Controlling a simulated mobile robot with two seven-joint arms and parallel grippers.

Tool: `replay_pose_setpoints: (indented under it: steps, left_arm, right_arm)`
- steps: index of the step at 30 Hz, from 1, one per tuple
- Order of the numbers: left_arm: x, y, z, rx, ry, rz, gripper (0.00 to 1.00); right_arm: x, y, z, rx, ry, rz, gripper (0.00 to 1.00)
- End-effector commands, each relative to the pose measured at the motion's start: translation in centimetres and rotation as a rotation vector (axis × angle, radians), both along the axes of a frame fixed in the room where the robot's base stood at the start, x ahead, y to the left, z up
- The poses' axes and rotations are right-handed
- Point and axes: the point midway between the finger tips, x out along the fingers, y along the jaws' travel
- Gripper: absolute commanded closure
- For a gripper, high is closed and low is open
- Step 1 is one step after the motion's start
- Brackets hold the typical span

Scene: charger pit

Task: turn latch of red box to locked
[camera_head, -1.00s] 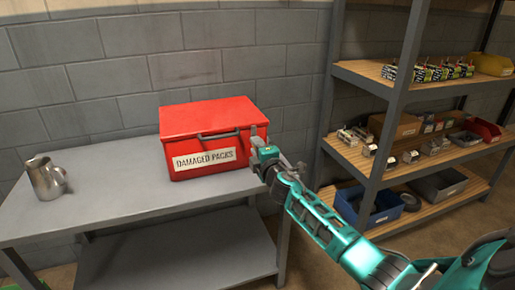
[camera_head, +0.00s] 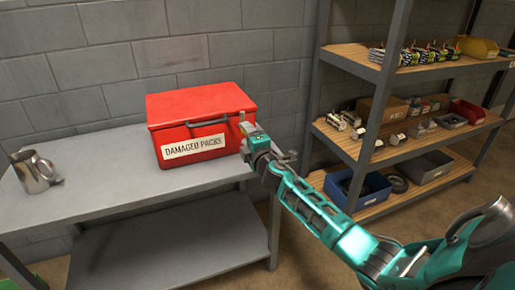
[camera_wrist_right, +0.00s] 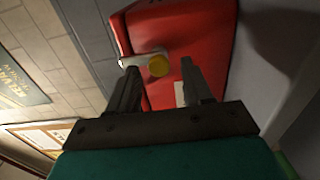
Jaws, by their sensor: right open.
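The red box (camera_head: 200,122) with a "DAMAGED PACKS" label and a dark front handle stands on the grey table (camera_head: 110,200), lid closed. My right gripper (camera_head: 244,148) is at the box's right end, close to its side. In the right wrist view, my right gripper (camera_wrist_right: 163,85) is open with its two dark fingers apart. Beyond the fingertips, on the red box (camera_wrist_right: 190,40), is a latch with a pale lever and a yellow round knob (camera_wrist_right: 157,65). The knob sits between and beyond the fingers, and I cannot tell whether they touch it. My left gripper is not in view.
A metal pitcher (camera_head: 34,172) stands at the table's left. A shelf unit (camera_head: 365,135) with batteries, small parts and bins (camera_head: 358,188) stands to the right. The table between pitcher and box is clear.

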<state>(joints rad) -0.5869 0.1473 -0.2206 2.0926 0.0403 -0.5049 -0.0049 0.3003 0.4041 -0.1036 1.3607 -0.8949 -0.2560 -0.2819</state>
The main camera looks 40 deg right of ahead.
Motion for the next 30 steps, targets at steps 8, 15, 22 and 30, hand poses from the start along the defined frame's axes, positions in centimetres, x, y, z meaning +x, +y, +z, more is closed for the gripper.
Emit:
replay_pose_setpoints:
  steps: [8,15,22,30]
  left_arm:
    - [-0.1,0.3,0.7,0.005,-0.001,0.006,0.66]
    - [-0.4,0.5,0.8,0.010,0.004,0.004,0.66]
    - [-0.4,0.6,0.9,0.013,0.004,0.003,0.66]
    - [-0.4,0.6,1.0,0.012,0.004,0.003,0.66]
  right_arm:
    - [-5.2,1.3,0.0,0.001,0.003,0.001,0.50]
    - [-9.1,2.2,0.1,0.000,0.002,0.001,0.50]
    - [-10.9,2.6,0.1,-0.001,0.000,0.001,0.50]
    - [-11.1,2.6,0.0,-0.002,0.000,0.000,0.50]
